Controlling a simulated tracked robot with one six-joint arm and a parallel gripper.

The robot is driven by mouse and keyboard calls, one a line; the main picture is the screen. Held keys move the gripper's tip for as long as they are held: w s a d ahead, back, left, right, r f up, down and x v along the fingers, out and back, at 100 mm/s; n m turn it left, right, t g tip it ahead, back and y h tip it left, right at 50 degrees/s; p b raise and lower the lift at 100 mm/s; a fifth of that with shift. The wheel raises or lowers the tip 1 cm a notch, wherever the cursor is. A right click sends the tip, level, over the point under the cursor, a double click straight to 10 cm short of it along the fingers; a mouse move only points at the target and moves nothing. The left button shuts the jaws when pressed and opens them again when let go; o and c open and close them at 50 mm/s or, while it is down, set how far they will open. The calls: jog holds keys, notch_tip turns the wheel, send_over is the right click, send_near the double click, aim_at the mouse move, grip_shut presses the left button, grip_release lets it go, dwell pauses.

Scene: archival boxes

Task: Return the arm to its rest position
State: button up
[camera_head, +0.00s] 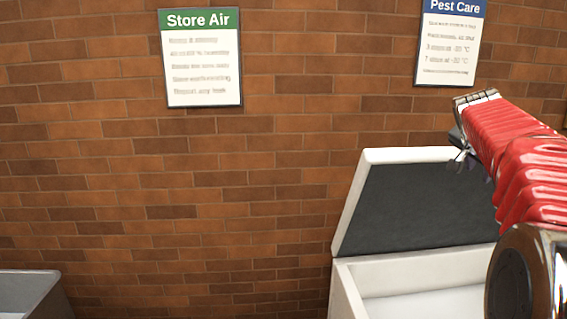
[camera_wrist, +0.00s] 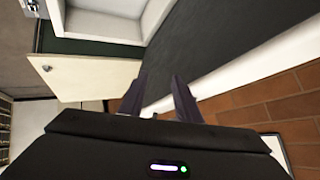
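My red-sleeved arm (camera_head: 515,150) reaches in from the right edge of the body view, raised in front of the open white chest. My gripper (camera_head: 462,158) shows only as a small dark shape at the arm's far end. In the wrist view my gripper (camera_wrist: 158,95) has its two dark fingers apart, with nothing between them. The sleeve hides part of the chest's lid.
A white chest (camera_head: 345,290) stands against the brick wall (camera_head: 220,215), its grey-lined lid (camera_head: 400,205) up. A grey bin (camera_head: 25,290) is at lower left. Two signs hang on the wall. A cream panel (camera_wrist: 95,75) shows in the wrist view.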

jog(key=s+a+f+n+y, duration=0.2)
jog(key=s+a+f+n, duration=0.3)
jog(key=s+a, duration=0.5)
jog(key=s+a+f+n+y, duration=0.3)
jog(key=s+a+f, duration=0.6)
jog(key=a, duration=0.6)
jog(key=s+a+f+n+y, duration=0.2)
jog(key=s+a+f+n, duration=0.4)
jog(key=s+a, duration=0.6)
jog(key=shift+s+a+f+n+g, duration=0.15)
jog(key=shift+a+f+n+g, duration=0.2)
jog(key=shift+f, duration=0.4)
